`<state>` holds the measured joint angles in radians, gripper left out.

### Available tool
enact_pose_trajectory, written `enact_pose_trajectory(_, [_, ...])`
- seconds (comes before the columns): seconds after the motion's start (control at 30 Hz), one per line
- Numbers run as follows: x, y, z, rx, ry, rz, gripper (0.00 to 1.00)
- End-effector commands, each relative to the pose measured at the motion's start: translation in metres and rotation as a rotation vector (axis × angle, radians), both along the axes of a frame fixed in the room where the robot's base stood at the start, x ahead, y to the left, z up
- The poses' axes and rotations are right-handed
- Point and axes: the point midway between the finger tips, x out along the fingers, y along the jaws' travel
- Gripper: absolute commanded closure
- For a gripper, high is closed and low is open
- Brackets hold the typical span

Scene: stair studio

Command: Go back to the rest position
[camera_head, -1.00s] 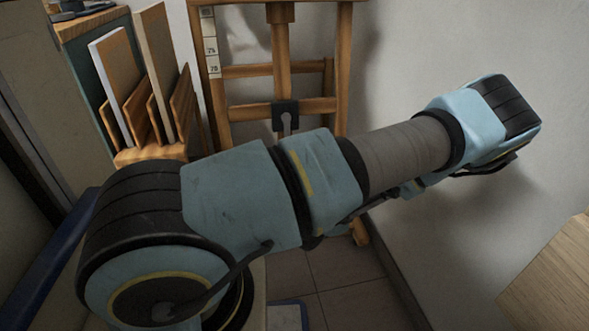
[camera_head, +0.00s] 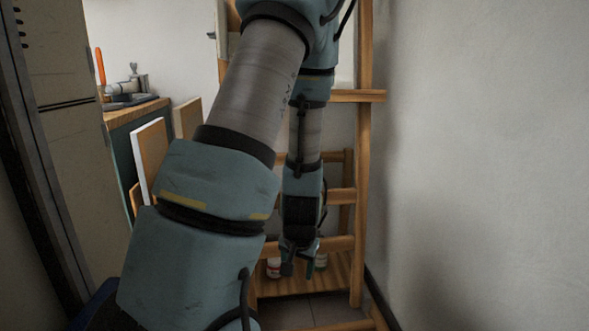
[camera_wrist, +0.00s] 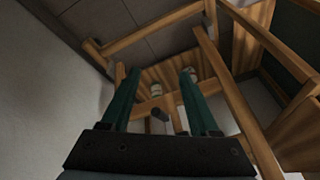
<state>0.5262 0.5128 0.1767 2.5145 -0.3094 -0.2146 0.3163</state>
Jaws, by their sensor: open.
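My gripper (camera_head: 300,268) hangs downward at the end of my bent arm, in front of a wooden easel (camera_head: 365,150). In the wrist view, my gripper (camera_wrist: 159,75) shows two dark green fingers held well apart, with nothing between them. Past the fingertips, the easel's wooden bars and low shelf (camera_wrist: 165,72) are visible. In the head view my arm hides much of the easel.
Small jars stand on the easel's low shelf, one with a red label (camera_head: 273,267). At left are a bench (camera_head: 140,108) with tools and upright panels (camera_head: 150,155). A bare wall (camera_head: 480,150) fills the right. Tiled floor (camera_head: 310,310) shows below.

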Motion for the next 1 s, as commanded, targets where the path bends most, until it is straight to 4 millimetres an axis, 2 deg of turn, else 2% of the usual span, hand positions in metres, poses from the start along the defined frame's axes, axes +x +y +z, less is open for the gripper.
enact_pose_trajectory(0.03, [-0.003,0.006,0.019,-0.044,0.024,0.042,0.38])
enact_pose_trajectory(0.2, [-0.025,0.028,0.064,-0.115,0.117,0.138,0.38])
enact_pose_trajectory(0.57, [-0.07,0.077,0.128,-0.109,0.213,0.285,0.38])
enact_pose_trajectory(0.6, [-0.071,0.075,0.141,-0.108,0.218,0.281,0.38])
enact_pose_trajectory(0.87, [-0.07,0.074,0.193,-0.108,0.219,0.277,0.38])
enact_pose_trajectory(1.0, [-0.07,0.074,0.23,-0.108,0.219,0.277,0.38])
